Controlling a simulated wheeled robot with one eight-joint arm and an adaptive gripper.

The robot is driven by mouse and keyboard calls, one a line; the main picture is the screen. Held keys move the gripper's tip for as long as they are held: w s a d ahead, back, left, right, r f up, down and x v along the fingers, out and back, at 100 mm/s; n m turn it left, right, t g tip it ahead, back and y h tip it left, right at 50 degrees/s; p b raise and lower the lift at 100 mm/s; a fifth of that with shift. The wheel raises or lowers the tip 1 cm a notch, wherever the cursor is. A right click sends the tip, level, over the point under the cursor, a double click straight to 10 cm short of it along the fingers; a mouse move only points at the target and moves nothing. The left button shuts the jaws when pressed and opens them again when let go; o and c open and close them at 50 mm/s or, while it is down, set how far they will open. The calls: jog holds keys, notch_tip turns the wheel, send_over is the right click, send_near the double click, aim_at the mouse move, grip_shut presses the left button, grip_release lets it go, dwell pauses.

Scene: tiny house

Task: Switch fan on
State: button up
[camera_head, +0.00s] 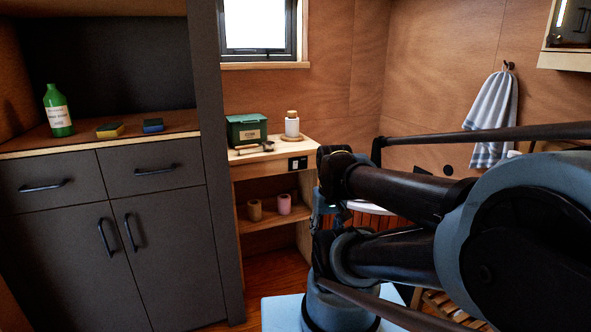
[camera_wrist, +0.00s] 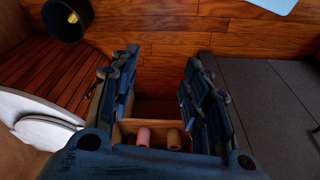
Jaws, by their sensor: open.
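No fan can be made out in either view. A small dark plate with a white part (camera_head: 297,163), perhaps a switch or socket, is on the front of the wooden shelf unit (camera_head: 274,158). It cannot be made out in the wrist view. My gripper (camera_wrist: 158,68) is open and empty, its two fingers apart above the shelf unit. In the head view my arm hides most of the gripper.
The shelf top holds a green box (camera_head: 246,131) and a white jar (camera_head: 292,124). A tan cup (camera_head: 255,210) and pink cup (camera_head: 284,204) stand below. A dark cabinet (camera_head: 110,235) is left. The wrist view shows a black cylinder (camera_wrist: 66,20) and wooden floor (camera_wrist: 220,38).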

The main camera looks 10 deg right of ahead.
jog(key=shift+s+r, duration=0.2)
jog(key=shift+s, duration=0.1)
jog(key=c, duration=0.4)
jog(key=shift+r, duration=0.25)
grip_shut()
jog(key=w+a+r+m+t+y, duration=0.1)
jog(key=w+r+m+t, duration=0.2)
jog(key=w, duration=0.7)
jog(key=w+a+r+m+t+y, duration=0.1)
jog(key=w+r+m, duration=0.25)
jog(key=w, duration=0.75)
jog(key=w+d+m+t, duration=0.1)
jog(key=w+m, duration=0.3)
jog(key=w, duration=0.6)
jog(key=w+d+m+t, duration=0.2)
jog(key=w+d+m, duration=0.2)
jog(key=w, duration=0.5)
jog(key=shift+w+d+m+t+y, duration=0.3)
jog(key=shift+w+d+m, duration=0.05)
